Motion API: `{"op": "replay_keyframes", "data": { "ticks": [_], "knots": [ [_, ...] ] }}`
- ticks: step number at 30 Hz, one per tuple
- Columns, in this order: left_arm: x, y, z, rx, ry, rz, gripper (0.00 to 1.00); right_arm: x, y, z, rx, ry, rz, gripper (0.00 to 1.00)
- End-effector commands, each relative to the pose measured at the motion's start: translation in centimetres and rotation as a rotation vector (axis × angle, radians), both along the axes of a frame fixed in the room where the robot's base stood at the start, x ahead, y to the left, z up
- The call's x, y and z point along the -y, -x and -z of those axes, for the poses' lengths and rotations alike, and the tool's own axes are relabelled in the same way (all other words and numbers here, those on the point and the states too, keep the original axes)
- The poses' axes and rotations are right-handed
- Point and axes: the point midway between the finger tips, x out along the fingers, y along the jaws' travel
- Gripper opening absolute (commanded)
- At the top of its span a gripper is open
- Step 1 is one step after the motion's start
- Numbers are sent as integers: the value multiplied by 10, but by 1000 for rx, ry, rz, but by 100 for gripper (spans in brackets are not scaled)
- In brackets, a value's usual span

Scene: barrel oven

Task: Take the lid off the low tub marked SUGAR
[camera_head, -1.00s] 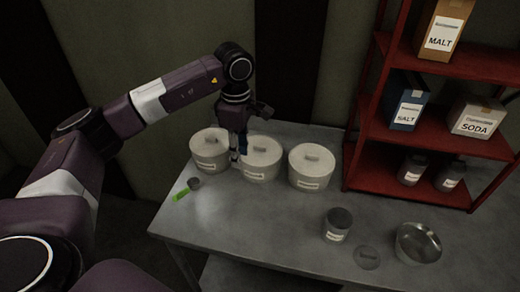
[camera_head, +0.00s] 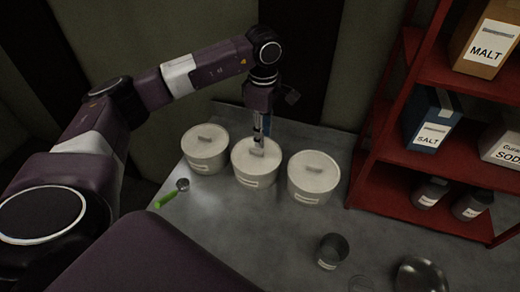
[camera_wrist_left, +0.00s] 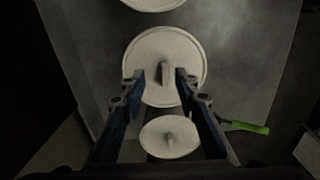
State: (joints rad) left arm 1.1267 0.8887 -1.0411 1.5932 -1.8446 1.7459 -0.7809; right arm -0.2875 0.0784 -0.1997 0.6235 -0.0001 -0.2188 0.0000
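Three low white lidded tubs stand in a row on the table: a left tub (camera_head: 203,160), a middle tub (camera_head: 250,178) and a right tub (camera_head: 311,187). Their labels are too small to read, so I cannot tell which says SUGAR. My left gripper (camera_head: 260,144) is pointed down at the middle tub's lid. In the left wrist view its fingers (camera_wrist_left: 160,78) are open, one on each side of the upright handle of the middle lid (camera_wrist_left: 165,52). I cannot tell whether they touch it. The lid sits on its tub. My right gripper is not in view.
A green-handled scoop (camera_head: 166,199) lies in front of the left tub. An open can (camera_head: 331,252) and a metal bowl (camera_head: 419,277) stand at the front right. A red shelf (camera_head: 400,192) with boxes and jars rises at the right. The grey table (camera_head: 245,225) is clear in front of the tubs.

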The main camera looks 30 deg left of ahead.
Motion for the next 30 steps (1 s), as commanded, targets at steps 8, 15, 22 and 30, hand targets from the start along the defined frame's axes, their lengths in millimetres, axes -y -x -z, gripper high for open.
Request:
{"op": "replay_keyframes", "data": {
  "ticks": [8, 15, 22, 30],
  "knots": [
    [-4, 6, 31, -6, -1, -1, 29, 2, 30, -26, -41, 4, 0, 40],
    [-4, 5, 57, 0, -1, 0, 29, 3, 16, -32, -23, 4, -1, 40],
    [-3, 5, 58, 1, -1, 0, 27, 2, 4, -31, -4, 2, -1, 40],
    [-3, 5, 58, 1, -1, 0, 0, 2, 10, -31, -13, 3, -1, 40]
  ]
}}
